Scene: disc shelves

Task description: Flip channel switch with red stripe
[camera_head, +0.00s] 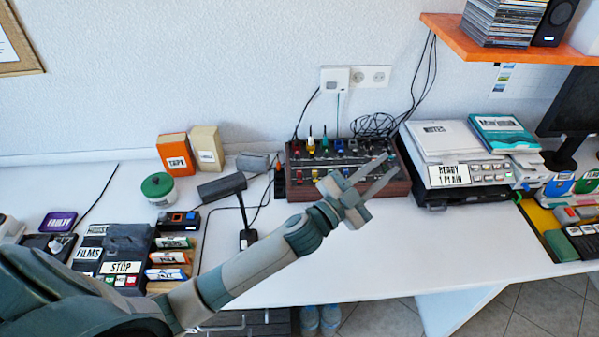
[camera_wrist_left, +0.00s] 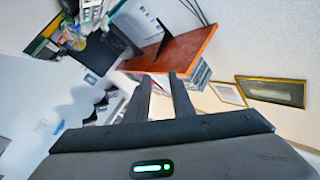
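A mixer with dark wooden sides (camera_head: 398,187) stands on the desk against the wall. Small coloured knobs and switches run across its top, in yellow, red, blue and green. They are too small to tell which switch has a red stripe. My left gripper (camera_head: 391,164) is over the right part of the mixer, and hides some of its controls. Its two fingers are apart with nothing between them. They also show apart and empty in the left wrist view (camera_wrist_left: 160,82), which is tilted and does not show the mixer. My right gripper is not in view.
A black desk lamp (camera_head: 221,188) and a green-lidded jar (camera_head: 158,187) stand left of the mixer. A stack with papers and a device (camera_head: 470,173) stands right. An orange shelf (camera_head: 470,45) overhangs at upper right. The desk front (camera_head: 420,250) is clear.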

